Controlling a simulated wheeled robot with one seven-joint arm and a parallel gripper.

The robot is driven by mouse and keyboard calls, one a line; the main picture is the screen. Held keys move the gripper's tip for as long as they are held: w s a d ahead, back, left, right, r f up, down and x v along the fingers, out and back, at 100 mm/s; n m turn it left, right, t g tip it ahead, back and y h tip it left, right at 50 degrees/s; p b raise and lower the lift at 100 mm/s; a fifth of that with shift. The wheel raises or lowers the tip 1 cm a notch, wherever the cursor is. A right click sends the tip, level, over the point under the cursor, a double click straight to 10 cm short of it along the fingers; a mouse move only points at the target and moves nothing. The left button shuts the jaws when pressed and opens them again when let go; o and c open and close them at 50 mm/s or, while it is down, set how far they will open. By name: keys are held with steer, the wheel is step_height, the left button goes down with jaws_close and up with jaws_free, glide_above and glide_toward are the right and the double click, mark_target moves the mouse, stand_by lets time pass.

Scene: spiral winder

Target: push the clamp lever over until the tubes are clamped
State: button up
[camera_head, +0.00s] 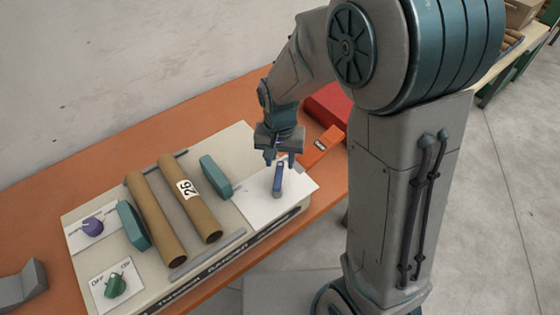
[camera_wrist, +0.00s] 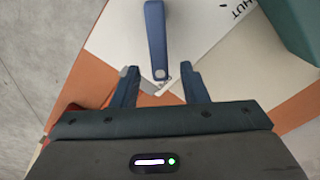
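The blue clamp lever (camera_head: 278,178) stands on a white plate at the right end of the machine in the head view. Two brown cardboard tubes, a left one (camera_head: 155,218) and a right one with a "26" label (camera_head: 190,202), lie side by side between two teal clamp jaws (camera_head: 133,225) (camera_head: 216,177). Gaps show beside the tubes. My gripper (camera_head: 280,160) is open and empty, just behind the lever. Its fingers (camera_wrist: 158,74) are apart. I cannot tell whether either touches the lever.
A purple knob (camera_head: 92,227) and a green OFF/ON switch (camera_head: 115,285) sit at the machine's left end. A grey block (camera_head: 22,286) lies far left.

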steer(key=shift+f, duration=0.8)
jaws_close()
steer(key=shift+a, duration=0.1)
